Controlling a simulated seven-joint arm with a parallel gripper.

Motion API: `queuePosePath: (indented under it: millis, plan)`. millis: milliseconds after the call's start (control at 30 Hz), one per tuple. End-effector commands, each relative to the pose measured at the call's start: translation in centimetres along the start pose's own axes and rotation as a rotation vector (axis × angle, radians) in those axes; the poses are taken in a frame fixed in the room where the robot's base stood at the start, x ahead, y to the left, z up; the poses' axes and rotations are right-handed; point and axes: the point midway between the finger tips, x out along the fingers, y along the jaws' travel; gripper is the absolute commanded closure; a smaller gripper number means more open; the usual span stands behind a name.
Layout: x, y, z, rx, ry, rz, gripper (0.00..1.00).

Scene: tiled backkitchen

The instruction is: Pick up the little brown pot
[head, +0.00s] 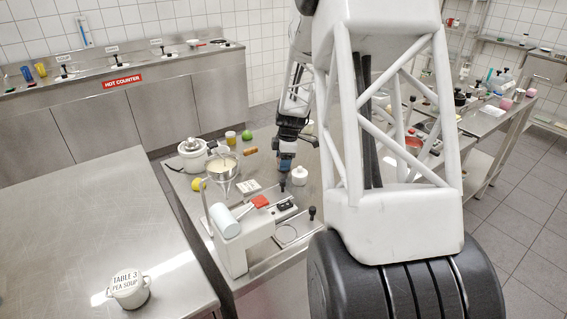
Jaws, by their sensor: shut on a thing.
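My gripper (284,180) points down over the steel table in the middle of the head view, just left of a white lidded jar (300,176). It is small and dark in this view. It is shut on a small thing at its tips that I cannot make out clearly. I cannot pick out the little brown pot for certain; it may be what the jaws hold or be hidden by my arm. I cannot tell whether the held thing touches the table.
Left of my gripper stand a white pot (192,155), a metal funnel (222,174) and a white dispenser (238,236). A labelled soup pot (128,290) stands on the mostly bare left counter (80,225). My arm blocks the right-centre.

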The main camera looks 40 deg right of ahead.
Motion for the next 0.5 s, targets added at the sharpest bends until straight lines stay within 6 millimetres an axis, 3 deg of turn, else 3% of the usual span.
queuePosePath:
  millis: [267, 500]
  plan:
    - [-2.1, 0.0, -0.3, -0.001, 0.000, 0.002, 1.00]
    - [-5.6, 0.1, -0.8, -0.001, 0.000, 0.003, 1.00]
